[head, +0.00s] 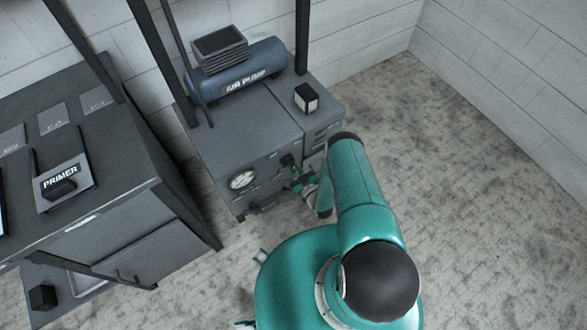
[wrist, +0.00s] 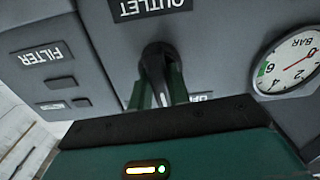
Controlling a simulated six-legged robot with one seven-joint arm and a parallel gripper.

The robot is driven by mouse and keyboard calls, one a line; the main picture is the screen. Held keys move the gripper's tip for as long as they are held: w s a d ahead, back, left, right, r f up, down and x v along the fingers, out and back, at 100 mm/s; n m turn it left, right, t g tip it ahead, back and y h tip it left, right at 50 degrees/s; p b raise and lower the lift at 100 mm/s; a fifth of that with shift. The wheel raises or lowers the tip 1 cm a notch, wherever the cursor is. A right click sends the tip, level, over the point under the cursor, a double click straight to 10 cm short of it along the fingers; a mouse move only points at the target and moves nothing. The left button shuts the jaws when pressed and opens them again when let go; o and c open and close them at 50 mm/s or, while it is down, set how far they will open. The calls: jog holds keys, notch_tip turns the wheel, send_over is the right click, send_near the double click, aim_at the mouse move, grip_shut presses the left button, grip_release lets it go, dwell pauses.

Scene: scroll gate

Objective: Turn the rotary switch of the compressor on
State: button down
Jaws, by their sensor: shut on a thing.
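The compressor is a grey cabinet (head: 225,150) with a blue tank marked AIR PUMP (head: 243,82) on top. Its black rotary switch (wrist: 156,58) is on the front panel, beside the OUTLET label (wrist: 150,8), which appears upside down in the wrist view. My gripper (wrist: 160,82) has its green fingers on either side of the switch handle and is shut on it. In the head view my gripper (head: 300,182) is at the cabinet front, right of the round gauge, small and partly hidden by my arm. Another label beside the switch is mostly covered by my gripper.
The pressure gauge (wrist: 290,66) sits close beside the switch, with a red needle. A FILTER label (wrist: 41,55) is on the other side. A small black-and-white box (head: 306,98) stands on the cabinet top. A dark workbench with a PRIMER panel (head: 62,180) stands left. Floor at right is clear.

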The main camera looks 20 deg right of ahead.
jog(key=m, duration=0.3)
jog(key=shift+m, duration=0.4)
jog(key=shift+s+m, duration=0.1)
jog(key=shift+m, duration=1.9)
jog(key=shift+a, duration=0.1)
jog(key=c, duration=1.3)
grip_release()
jog(key=v, duration=1.3)
jog(key=shift+s, duration=0.35)
